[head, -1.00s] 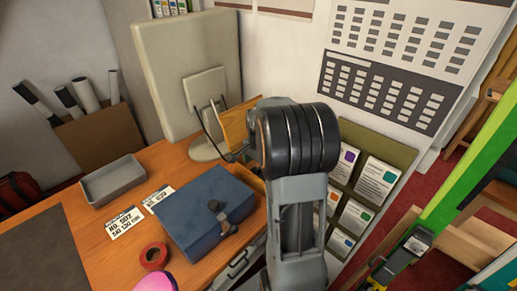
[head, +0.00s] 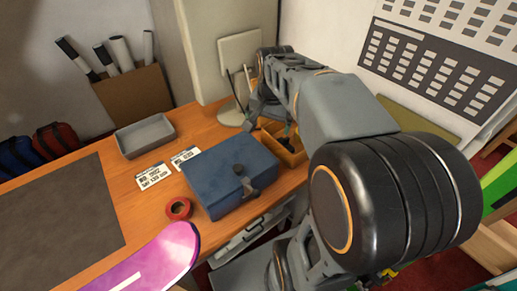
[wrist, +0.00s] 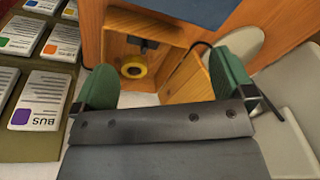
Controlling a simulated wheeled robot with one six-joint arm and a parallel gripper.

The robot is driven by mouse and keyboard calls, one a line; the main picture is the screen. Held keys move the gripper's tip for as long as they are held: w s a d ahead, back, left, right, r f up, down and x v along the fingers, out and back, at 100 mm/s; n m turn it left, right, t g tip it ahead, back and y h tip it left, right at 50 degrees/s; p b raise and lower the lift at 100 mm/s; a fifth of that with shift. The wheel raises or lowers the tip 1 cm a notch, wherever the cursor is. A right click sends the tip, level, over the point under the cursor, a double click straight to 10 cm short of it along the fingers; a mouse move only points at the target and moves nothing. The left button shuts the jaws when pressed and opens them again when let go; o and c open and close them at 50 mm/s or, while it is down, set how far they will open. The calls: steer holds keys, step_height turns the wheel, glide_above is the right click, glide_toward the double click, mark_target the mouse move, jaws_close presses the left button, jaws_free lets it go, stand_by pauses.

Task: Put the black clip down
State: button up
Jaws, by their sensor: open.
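My gripper (wrist: 166,86) is open, its two green fingertips wide apart with nothing between them. It is over a wooden tray (wrist: 185,82), which also shows in the head view (head: 296,158). In the wrist view a small dark piece (wrist: 143,43) that may be the black clip is in the tray, beyond the fingertips, near a yellow ring with a dark centre (wrist: 133,70). In the head view the tray's contents are partly hidden by my arm. Another dark fitting (head: 240,171) lies on the blue box (head: 215,165); I cannot tell whether it is a clip.
On the orange bench are a grey tray (head: 145,135), white labels (head: 153,176), a red tape roll (head: 178,208) and a dark mat (head: 55,220). Cards on an olive board (wrist: 40,95) are left of my gripper.

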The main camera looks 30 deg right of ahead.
steer(key=s+a+f+n, duration=0.1)
steer(key=s+a+n, duration=0.1)
steer(key=a+n, duration=0.1)
steer(key=s+a+f+n+t, duration=0.1)
steer(key=s+a+n, duration=0.2)
steer(key=s+a+f+n+t, duration=0.1)
steer(key=s+a+n, duration=0.2)
steer(key=shift+f+y, duration=0.15)
steer(key=shift+y, duration=0.15)
steer(key=shift+s+a+f+n+t, duration=0.15)
steer(key=shift+a+f+n+t, duration=0.05)
steer(key=shift+n+t, duration=0.1)
